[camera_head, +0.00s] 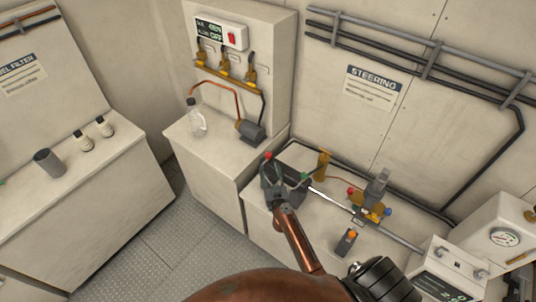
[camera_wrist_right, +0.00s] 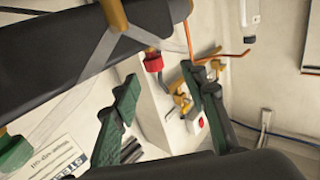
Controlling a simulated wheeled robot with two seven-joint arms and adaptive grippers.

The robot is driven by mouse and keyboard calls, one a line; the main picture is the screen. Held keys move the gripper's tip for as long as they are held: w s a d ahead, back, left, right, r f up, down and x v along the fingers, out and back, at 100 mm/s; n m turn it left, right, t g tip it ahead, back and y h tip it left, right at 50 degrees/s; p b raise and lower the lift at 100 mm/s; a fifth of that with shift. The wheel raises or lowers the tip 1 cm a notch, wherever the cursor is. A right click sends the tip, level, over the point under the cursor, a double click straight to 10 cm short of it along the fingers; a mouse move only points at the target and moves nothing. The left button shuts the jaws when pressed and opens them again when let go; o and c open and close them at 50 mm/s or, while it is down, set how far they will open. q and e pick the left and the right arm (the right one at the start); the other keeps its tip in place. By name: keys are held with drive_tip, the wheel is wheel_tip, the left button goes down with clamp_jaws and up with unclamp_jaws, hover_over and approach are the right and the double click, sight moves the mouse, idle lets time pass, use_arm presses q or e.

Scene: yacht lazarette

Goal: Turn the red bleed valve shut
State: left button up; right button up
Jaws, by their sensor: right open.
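A small red knob (camera_head: 268,156), which looks like the red bleed valve, sits at the left end of a dark cylinder (camera_head: 296,162) on the low bench. In the wrist view the red knob (camera_wrist_right: 153,62) shows beside the cylinder (camera_wrist_right: 65,60), on a pale fitting. My right gripper (camera_head: 286,177) is open and empty, just in front of the cylinder's left end. In the wrist view its green-padded fingers (camera_wrist_right: 163,95) stand apart, with the knob in the gap between them, farther off and not touched. My left gripper is not in view.
A dark handheld device (camera_head: 347,242) lies in front. A taller cabinet (camera_head: 205,165) with a bottle (camera_head: 197,120) stands left. A gauge box (camera_head: 500,238) is at right.

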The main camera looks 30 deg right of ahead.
sight(269, 157)
drive_tip(key=shift+w+d+r+m+g+h, duration=0.1)
drive_tip(key=shift+w+d+m+g+h, duration=0.2)
drive_tip(key=shift+w+d+m+h, duration=0.2)
drive_tip(key=b+x, duration=0.2)
drive_tip(key=x, duration=0.5)
drive_tip(key=shift+c, duration=0.5)
clamp_jaws()
